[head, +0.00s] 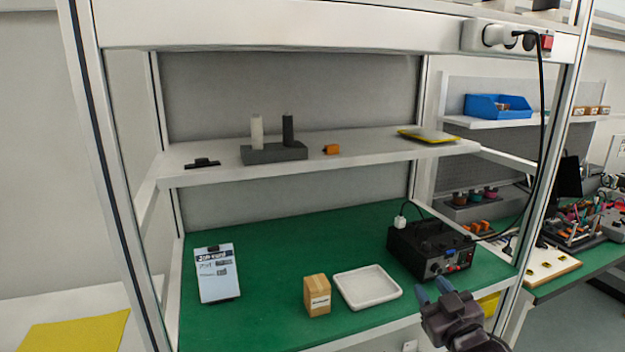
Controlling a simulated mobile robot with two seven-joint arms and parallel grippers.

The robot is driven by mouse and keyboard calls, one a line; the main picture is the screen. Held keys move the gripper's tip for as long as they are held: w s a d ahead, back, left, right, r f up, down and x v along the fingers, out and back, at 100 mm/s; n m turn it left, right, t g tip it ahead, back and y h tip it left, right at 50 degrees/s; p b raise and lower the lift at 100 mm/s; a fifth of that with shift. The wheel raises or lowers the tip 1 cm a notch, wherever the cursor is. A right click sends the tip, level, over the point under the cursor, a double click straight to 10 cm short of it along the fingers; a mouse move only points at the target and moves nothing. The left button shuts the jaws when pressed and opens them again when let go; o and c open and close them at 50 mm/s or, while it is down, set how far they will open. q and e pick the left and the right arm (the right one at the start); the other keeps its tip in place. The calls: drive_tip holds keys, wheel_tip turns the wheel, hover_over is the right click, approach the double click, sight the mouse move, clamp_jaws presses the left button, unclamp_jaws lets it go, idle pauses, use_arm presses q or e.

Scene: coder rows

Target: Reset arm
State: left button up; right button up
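My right gripper (433,291) comes in at the bottom right of the head view. It is in front of the bench's front edge, below the black device. Its two blue-grey fingertips are apart with nothing visible between them. My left gripper is not in view.
The green bench top (280,258) holds a clipboard (217,275), a small cardboard box (317,295), a white tray (367,287) and a black device (430,248). The shelf (350,158) above holds a dark block (273,153) with two cylinders. A frame post (545,180) stands right of my gripper.

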drive_tip(key=s+d+f+m+g+h, duration=0.1)
drive_tip(key=s+d+f+m+g, duration=0.1)
drive_tip(key=s+f, duration=1.1)
drive_tip(key=s+d+f+m+g+h, duration=0.2)
drive_tip(key=s+f+g, duration=0.3)
drive_tip(key=s+f, duration=0.8)
drive_tip(key=shift+s+d+f, duration=0.2)
drive_tip(key=shift+d+f, duration=0.1)
drive_tip(key=shift+f, duration=0.4)
